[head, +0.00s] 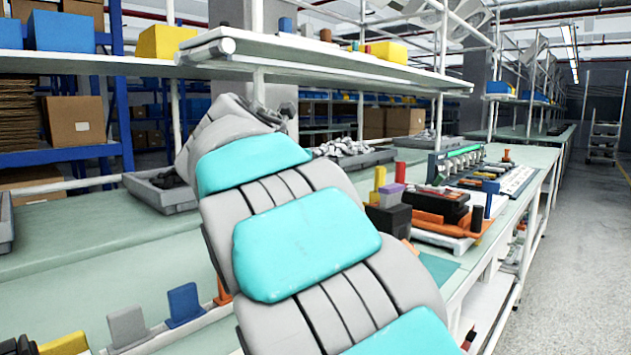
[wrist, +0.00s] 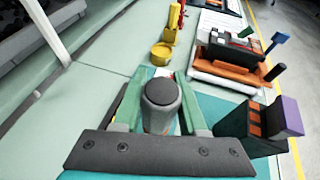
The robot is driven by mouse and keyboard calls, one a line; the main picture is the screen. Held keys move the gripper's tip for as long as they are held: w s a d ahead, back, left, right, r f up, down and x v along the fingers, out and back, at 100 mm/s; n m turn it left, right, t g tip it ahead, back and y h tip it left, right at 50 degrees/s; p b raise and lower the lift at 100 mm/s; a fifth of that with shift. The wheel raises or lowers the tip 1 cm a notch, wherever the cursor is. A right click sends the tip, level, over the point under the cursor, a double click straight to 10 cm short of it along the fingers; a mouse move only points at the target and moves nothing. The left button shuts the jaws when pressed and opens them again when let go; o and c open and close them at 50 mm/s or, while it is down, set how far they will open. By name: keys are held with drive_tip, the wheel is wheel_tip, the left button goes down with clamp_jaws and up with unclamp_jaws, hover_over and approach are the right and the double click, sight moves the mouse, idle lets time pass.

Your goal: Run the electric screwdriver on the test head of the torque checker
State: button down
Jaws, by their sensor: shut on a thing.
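In the wrist view my gripper (wrist: 160,92) has its green fingers closed on a grey upright cylinder with a dark round top, which looks like the electric screwdriver (wrist: 160,106). I see it from its top end, so its tip is hidden. It is over or on a teal mat (wrist: 107,82). I cannot tell for sure which thing is the torque checker, and its test head is not made out. In the head view my arm hides my gripper and the screwdriver.
A dark box (wrist: 252,128) with orange and purple parts stands close right of my gripper. A yellow cup (wrist: 161,55) stands beyond. A white tray (wrist: 232,72) holds orange and black things. In the head view a shelf (head: 330,60) overhangs the bench (head: 60,240).

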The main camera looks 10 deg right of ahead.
drive_tip(key=shift+r, duration=1.4)
drive_tip(key=shift+a, duration=0.1)
